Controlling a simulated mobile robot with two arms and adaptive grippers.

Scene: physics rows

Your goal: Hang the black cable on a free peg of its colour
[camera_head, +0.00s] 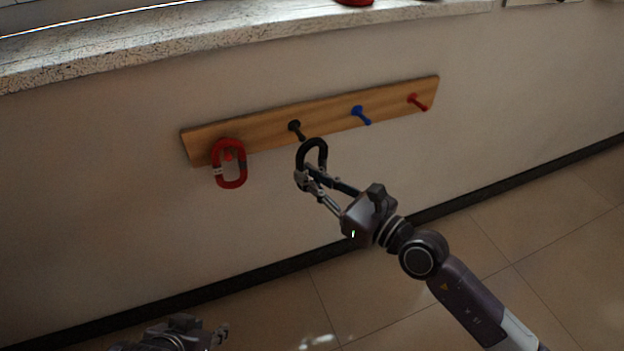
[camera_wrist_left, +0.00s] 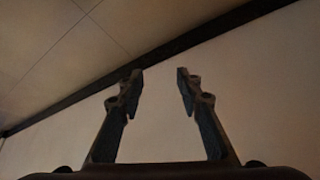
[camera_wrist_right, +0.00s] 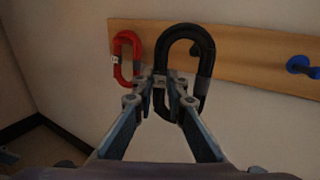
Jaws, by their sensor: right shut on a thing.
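My right gripper (camera_head: 312,176) is shut on the black cable (camera_head: 316,146), a coiled loop held upright just below and in front of the rack. The cable also shows in the right wrist view (camera_wrist_right: 205,48), with its loop standing above the fingertips (camera_wrist_right: 160,84).
A red cable (camera_head: 217,178) hangs on the red peg at the rack's left end. The blue peg (camera_head: 361,115) and the right red peg (camera_head: 418,102) are bare. A stone sill (camera_head: 200,35) runs above the rack.

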